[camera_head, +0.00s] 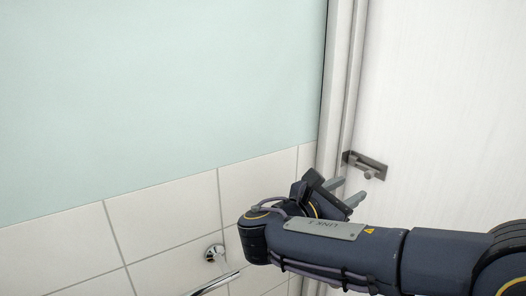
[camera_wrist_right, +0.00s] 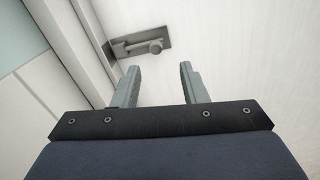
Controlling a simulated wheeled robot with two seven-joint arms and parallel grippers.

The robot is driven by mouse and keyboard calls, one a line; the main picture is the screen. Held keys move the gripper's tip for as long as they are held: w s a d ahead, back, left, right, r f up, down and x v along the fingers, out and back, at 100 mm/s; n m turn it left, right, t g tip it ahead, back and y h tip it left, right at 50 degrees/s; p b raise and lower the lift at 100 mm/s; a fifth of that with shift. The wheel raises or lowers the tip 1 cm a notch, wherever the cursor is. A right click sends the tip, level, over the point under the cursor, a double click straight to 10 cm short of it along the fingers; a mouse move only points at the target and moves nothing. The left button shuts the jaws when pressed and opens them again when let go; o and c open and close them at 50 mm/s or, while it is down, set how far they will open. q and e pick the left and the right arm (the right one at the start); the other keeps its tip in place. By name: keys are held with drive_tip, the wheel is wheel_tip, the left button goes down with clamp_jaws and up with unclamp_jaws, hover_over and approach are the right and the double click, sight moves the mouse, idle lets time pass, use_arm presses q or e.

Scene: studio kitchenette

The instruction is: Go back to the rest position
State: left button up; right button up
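My right arm comes in from the right in the head view. Its gripper (camera_head: 345,191) points toward a white door and stands just below the door's latch. In the right wrist view my right gripper (camera_wrist_right: 158,84) shows two grey fingers spread apart with nothing between them. My left gripper is in neither view.
The white door (camera_head: 455,110) fills the right side, with a metal latch (camera_head: 365,165) that also shows in the right wrist view (camera_wrist_right: 140,44). A white frame (camera_head: 337,90) borders it. A chrome rail (camera_head: 215,284) is fixed to the tiled wall (camera_head: 165,222) below the pale green wall (camera_head: 160,90).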

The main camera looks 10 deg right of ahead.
drive_tip(key=s+d+f+m+g+y, duration=0.3)
drive_tip(key=s+d+f+m+y, duration=0.15)
drive_tip(key=s+f, duration=0.3)
drive_tip(key=s+d+f+m+g+y, duration=0.3)
drive_tip(key=s+f+m+y, duration=0.3)
drive_tip(key=f, duration=0.3)
drive_tip(key=s+a+f+m+t+y, duration=0.3)
drive_tip(key=s+a+m+y, duration=0.5)
drive_tip(key=a+m, duration=0.4)
drive_tip(key=shift+s+a+f+m+t+y, duration=0.2)
drive_tip(key=shift+a+f+m+t+y, duration=0.15)
drive_tip(key=shift+y, duration=0.3)
